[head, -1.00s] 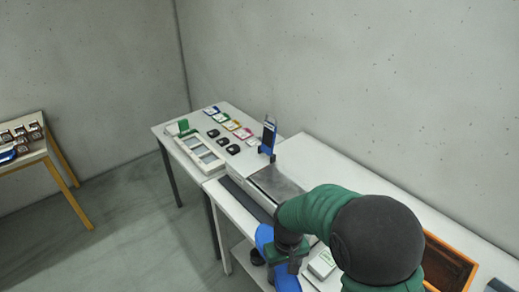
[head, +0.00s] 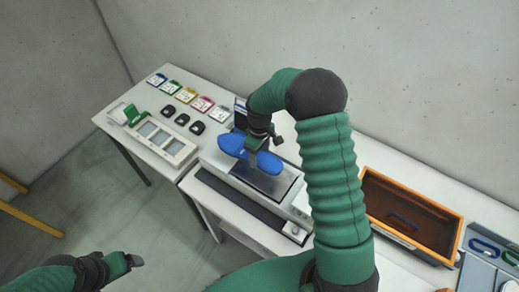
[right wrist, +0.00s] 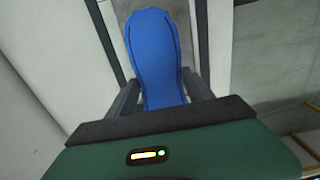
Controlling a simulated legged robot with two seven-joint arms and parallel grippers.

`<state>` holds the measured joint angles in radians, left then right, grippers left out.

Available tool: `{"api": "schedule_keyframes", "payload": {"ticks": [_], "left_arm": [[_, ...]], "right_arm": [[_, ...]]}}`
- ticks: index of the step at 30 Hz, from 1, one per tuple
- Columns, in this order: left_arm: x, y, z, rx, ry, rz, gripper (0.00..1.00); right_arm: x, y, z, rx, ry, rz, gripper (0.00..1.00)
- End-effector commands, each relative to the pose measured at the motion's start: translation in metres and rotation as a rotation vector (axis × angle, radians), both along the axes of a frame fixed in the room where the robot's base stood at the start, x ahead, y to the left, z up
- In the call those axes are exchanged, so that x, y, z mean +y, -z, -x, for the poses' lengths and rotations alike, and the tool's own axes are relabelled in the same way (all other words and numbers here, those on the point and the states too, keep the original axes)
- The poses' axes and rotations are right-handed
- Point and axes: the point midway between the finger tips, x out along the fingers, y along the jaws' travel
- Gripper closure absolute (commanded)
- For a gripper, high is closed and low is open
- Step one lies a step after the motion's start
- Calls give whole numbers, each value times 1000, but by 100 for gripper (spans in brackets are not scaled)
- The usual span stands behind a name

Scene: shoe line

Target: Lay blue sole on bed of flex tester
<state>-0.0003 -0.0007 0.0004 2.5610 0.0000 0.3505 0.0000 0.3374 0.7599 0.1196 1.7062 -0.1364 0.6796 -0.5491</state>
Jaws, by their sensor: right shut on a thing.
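The blue sole (head: 233,143) is held flat in the head view, over the grey bed (head: 285,184) of the flex tester (head: 302,204). My right gripper (head: 253,155) is shut on the sole and hides its middle. In the right wrist view the sole (right wrist: 153,45) points away from my right gripper (right wrist: 160,98), between its two dark fingers. The sole covers part of the bed; whether it touches the bed, I cannot tell. My left gripper (head: 136,261) is low at the left, away from the table, and its jaws are too small to read.
A white tray with windows (head: 160,139) stands left of the tester, with black pieces (head: 196,128) and several coloured cards (head: 186,95) behind it. An orange-rimmed crate (head: 458,232) stands at the right, beside a grey-blue tray (head: 482,276). My right arm crosses the table's middle.

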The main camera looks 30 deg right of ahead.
Motion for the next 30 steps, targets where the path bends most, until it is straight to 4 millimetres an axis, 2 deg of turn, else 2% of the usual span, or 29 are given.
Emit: {"api": "schedule_keyframes", "payload": {"ticks": [1, 6, 15, 26, 27, 30], "left_arm": [[0, 10, 0, 0, 0, 0, 15], [1, 26, 0, 0, -1, 0, 15], [1, 48, -1, -1, -1, 0, 15], [0, 50, -1, -1, 0, 0, 15], [1, 50, -1, -1, 0, 0, 15], [1, 50, -1, -1, -1, 0, 15]], "right_arm": [[1, 11, -2, 0, -2, 0, 92], [1, 34, -3, 3, 0, -1, 92], [-2, 65, -2, 0, 2, -2, 92], [0, 70, -3, 1, 1, -1, 92], [0, 70, -3, 1, 1, -1, 38], [0, 70, -3, 1, 1, -1, 25]]}}
